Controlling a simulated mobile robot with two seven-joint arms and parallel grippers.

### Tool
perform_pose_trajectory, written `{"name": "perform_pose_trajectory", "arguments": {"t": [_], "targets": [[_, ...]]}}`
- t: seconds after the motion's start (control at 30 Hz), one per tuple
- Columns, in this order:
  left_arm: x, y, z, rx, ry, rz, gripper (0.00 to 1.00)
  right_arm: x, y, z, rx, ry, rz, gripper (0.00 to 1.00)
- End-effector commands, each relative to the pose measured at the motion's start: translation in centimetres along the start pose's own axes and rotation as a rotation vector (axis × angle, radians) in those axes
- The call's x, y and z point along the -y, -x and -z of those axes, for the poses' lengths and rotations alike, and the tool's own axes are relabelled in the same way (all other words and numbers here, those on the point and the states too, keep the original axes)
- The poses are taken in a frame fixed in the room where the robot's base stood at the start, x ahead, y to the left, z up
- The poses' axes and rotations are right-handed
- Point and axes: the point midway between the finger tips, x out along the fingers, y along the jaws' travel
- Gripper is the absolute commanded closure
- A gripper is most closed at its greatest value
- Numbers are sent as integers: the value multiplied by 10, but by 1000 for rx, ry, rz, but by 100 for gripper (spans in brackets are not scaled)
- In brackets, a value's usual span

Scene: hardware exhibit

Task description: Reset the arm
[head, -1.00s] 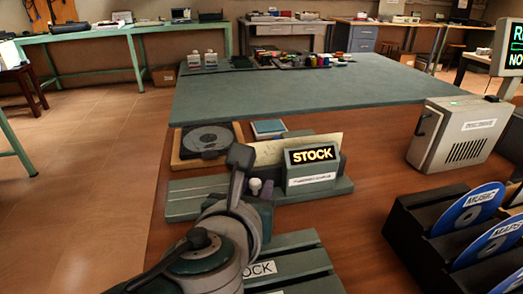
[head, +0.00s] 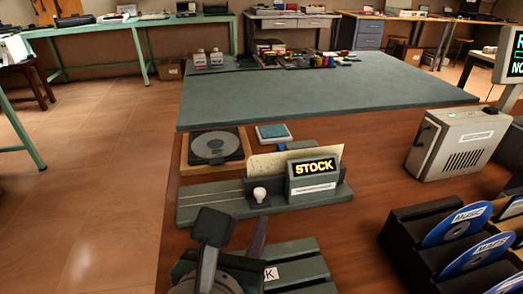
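My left gripper (head: 238,226) is low in the head view, left of the middle, seen from behind. Its two dark fingers point away from me and stand apart, with nothing visible between them. It is in front of the STOCK stand and partly covers a green ridged block (head: 297,268) with a white label of which only a K shows. My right gripper is not in view.
A black rack (head: 408,243) with blue discs (head: 457,222) stands at the right. A grey box (head: 459,143) and a lit display (head: 515,52) are behind it. A disc in a wooden tray (head: 184,151) lies at the left. The green mat (head: 330,92) is mostly clear in front.

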Motion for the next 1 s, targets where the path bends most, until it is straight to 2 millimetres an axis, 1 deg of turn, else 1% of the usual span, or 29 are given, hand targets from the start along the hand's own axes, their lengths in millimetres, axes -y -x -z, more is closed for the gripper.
{"name": "perform_pose_trajectory", "arguments": {"t": [0.07, 0.17, 0.2, 0.27, 0.3, 0.37, 0.4, 0.47, 0.5, 0.57, 0.6, 0.67, 0.7, 0.8, 0.87, 0.97, 1.0], "targets": [[-8, 7, -8, -19, 126, -36, 62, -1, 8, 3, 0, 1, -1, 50], [-33, 28, -20, -72, 505, -152, 62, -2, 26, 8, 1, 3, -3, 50], [-47, 41, -23, -97, 718, -223, 62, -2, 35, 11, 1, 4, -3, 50], [-68, 66, -27, -129, 1072, -353, 62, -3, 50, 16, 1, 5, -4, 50], [-81, 84, -27, -143, 1308, -448, 62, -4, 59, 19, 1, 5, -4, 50], [-96, 112, -27, -150, 1630, -589, 62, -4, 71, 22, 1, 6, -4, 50], [-103, 130, -28, -147, 1819, -678, 62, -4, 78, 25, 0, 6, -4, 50], [-110, 156, -30, -133, 2067, -805, 62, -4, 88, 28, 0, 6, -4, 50], [-113, 173, -33, -120, 2213, -887, 62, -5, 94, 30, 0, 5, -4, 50], [-116, 198, -38, -94, 2408, -1007, 62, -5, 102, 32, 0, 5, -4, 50], [-117, 214, -43, -73, 2525, -1086, 62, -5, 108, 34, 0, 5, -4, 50], [-117, 238, -51, -37, 2682, -1204, 62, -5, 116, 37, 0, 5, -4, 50], [-117, 254, -58, -7, 2776, -1284, 62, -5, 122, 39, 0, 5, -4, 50], [-115, 267, -91, -7, 2782, -1286, 62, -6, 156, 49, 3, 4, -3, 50], [-115, 273, -108, -8, 2781, -1285, 62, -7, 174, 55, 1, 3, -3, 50], [-114, 286, -139, -8, 2780, -1283, 62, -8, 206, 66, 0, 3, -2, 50], [-114, 292, -154, -9, 2779, -1282, 62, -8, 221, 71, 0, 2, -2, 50]]}}
